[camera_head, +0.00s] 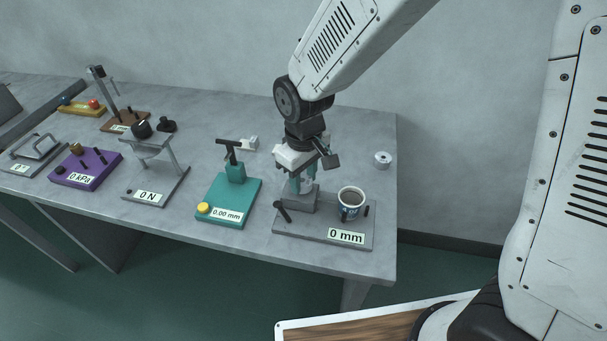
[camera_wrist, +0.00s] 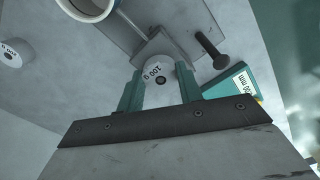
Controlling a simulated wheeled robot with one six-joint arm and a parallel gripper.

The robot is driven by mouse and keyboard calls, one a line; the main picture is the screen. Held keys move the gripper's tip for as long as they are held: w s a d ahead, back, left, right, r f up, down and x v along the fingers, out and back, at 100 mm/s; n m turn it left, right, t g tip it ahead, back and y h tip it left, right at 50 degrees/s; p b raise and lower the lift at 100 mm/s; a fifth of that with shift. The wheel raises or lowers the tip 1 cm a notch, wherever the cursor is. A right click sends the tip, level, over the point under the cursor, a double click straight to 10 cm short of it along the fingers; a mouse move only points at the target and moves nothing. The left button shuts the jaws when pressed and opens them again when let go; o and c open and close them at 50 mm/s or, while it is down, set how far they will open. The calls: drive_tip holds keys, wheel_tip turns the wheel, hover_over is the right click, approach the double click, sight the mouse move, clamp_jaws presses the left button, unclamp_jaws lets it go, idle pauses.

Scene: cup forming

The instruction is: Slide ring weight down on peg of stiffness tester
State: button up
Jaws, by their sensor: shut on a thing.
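The stiffness tester is a grey base (camera_head: 345,252) marked 0 mm, with a grey block (camera_head: 301,203) at its left; it also shows in the wrist view (camera_wrist: 128,33). In the head view the fingers mostly hide the weight.
A second ring weight (camera_head: 382,160) lies on the table behind and right of the tester. A teal device (camera_head: 229,200) marked 0.00 mm stands close at left. Further left are a grey 0 N stand (camera_head: 150,190) and a purple 0 kPa box (camera_head: 85,170).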

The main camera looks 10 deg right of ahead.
drive_tip(key=shift+f, duration=0.85)
idle(0.4)
idle(0.3)
drive_tip(key=o, duration=1.6)
drive_tip(key=shift+c, duration=0.2)
drive_tip(key=shift+r, duration=0.1)
wheel_tip(320, 180, up, 8)
idle(0.3)
